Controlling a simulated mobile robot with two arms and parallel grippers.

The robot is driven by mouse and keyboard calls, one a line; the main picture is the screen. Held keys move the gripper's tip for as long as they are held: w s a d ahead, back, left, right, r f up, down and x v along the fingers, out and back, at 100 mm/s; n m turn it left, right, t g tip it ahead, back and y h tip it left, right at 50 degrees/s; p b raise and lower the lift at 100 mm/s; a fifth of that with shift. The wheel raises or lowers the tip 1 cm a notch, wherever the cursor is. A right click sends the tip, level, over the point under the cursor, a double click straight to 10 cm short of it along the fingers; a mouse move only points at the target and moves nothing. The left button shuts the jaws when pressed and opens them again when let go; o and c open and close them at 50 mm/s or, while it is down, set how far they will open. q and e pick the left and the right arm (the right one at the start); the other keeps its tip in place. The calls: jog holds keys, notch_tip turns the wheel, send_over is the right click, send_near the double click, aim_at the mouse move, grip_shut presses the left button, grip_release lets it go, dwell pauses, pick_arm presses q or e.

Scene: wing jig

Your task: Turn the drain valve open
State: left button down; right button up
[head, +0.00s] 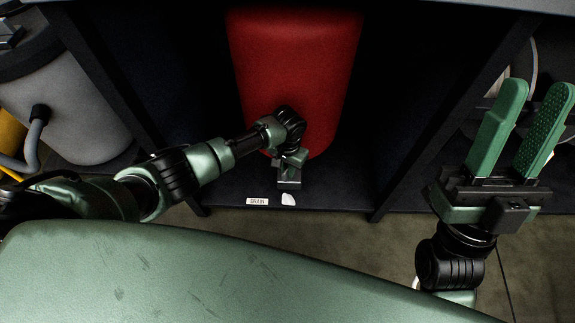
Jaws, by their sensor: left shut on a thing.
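A red tank (297,60) stands in the dark middle bay, and a small label (257,201) reading "DRAIN" is on the shelf edge below it. My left gripper (289,178) is at the foot of the tank, just above the shelf edge, pointing down and away. It is shut on the drain valve, which its jaws and wrist hide, so I cannot tell how far the valve is turned. My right gripper (538,95) is raised at the right, open and empty, with its green fingers apart.
A grey canister (70,110) with a hose (34,140) stands in the left bay. Dark dividers (425,125) flank the middle bay. A small white piece (288,199) is beside the label. The floor (350,240) in front is bare.

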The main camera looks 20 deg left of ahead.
pick_arm(q)
jog(key=shift+s+d+r+n+p, duration=0.1)
jog(key=shift+r+n+p, duration=0.05)
jog(key=shift+n+p, duration=1.25)
jog(key=shift+p, duration=0.1)
pick_arm(e)
jog(key=w+a+f+g+h, duration=0.1)
jog(key=w+f+g+h, duration=0.2)
jog(key=w+f+g, duration=0.6)
pick_arm(q)
jog(key=shift+d+n+p, duration=0.15)
jog(key=shift+n+p, duration=0.45)
jog(key=shift+n, duration=0.1)
jog(key=shift+n+p, duration=0.5)
jog(key=shift+n, duration=0.3)
jog(key=shift+f, duration=0.2)
pick_arm(e)
notch_tip(320, 180, down, 12)
jog(key=d+g+h, duration=0.1)
jog(key=g+h, duration=0.1)
jog(key=g, duration=0.4)
jog(key=shift+w+d+f, duration=0.15)
jog(key=shift+w+f, duration=0.1)
jog(key=shift+w, duration=0.2)
pick_arm(q)
jog(key=c, duration=1.4)
grip_release()
jog(key=shift+c, duration=0.2)
jog(key=shift+r, duration=0.15)
